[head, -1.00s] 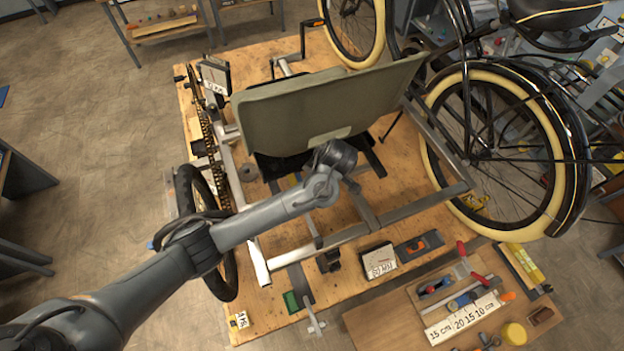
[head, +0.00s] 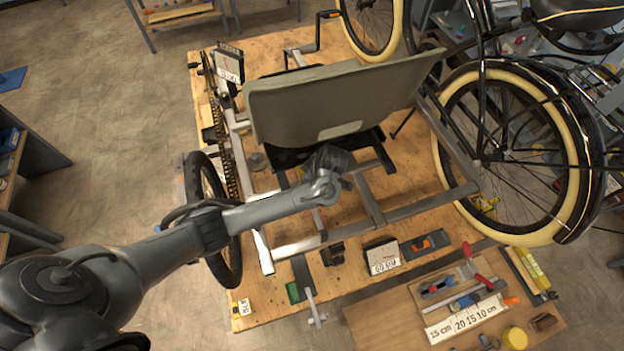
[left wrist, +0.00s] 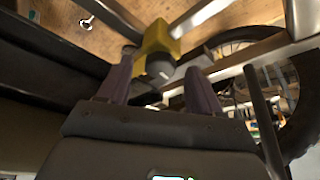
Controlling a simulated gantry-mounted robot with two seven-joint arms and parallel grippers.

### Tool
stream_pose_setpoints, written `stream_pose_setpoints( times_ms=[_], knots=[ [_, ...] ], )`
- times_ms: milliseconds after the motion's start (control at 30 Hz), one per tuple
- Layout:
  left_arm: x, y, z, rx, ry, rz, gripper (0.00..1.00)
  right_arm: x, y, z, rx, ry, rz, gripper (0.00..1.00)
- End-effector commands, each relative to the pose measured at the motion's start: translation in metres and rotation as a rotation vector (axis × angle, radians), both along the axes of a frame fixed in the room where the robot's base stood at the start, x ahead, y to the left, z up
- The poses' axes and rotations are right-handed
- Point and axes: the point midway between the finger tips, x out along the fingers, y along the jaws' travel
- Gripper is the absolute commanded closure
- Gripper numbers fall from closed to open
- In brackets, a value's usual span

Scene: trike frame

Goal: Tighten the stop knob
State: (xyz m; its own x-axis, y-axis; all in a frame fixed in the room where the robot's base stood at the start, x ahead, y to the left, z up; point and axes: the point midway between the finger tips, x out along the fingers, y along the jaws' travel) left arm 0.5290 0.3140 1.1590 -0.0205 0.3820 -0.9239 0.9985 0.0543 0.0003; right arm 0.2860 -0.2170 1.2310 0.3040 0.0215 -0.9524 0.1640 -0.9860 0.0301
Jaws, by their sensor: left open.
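In the left wrist view a dark round knob (left wrist: 160,66), which looks like the stop knob, sits on a yellow block (left wrist: 158,40) on the metal frame. My left gripper (left wrist: 160,82) is open, with one finger on each side of the knob in the picture. I cannot tell whether the fingers touch it. In the head view my left arm reaches from the left over the trike frame (head: 375,208). Its hand is low at the front of the seat, and its fingers, the knob and the yellow block are hidden there. My right gripper is not in view.
A black wheel (head: 215,220) stands left, close to my forearm. A plywood bench (head: 250,305) carries the frame. A board of tools (head: 470,295) lies at the lower right; a large cream-tyred wheel (head: 580,120) stands right.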

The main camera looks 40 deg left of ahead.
Motion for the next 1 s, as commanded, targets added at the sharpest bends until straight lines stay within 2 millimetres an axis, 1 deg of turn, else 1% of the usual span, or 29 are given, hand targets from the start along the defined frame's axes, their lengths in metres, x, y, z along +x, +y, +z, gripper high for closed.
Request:
stream_pose_setpoints(
  times_ms=[133,367,400,467,700,767,1000],
  knots=[
    [-0.0017,0.0031,-0.0048,0.0,-0.001,0.005,0.35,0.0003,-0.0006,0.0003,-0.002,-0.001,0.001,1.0],
    [-0.0017,0.0035,-0.0053,0.0,-0.001,0.005,0.35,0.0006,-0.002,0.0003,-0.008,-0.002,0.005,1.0],
    [-0.0017,0.0034,-0.0053,0.0,-0.001,0.005,0.37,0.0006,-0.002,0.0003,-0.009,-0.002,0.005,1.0],
    [-0.0017,0.0034,-0.0053,0.0,-0.001,0.005,0.46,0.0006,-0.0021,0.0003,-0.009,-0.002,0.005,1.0],
    [-0.0016,0.0033,-0.0051,0.0,-0.001,0.004,0.83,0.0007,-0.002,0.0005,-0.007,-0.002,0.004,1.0],
    [-0.0016,0.0033,-0.005,0.0,-0.001,0.004,0.91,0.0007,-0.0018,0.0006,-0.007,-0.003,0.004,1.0],
    [-0.0021,0.0033,-0.0052,0.0,0.001,-0.016,0.91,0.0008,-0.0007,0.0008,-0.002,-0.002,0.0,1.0]
  ],
)
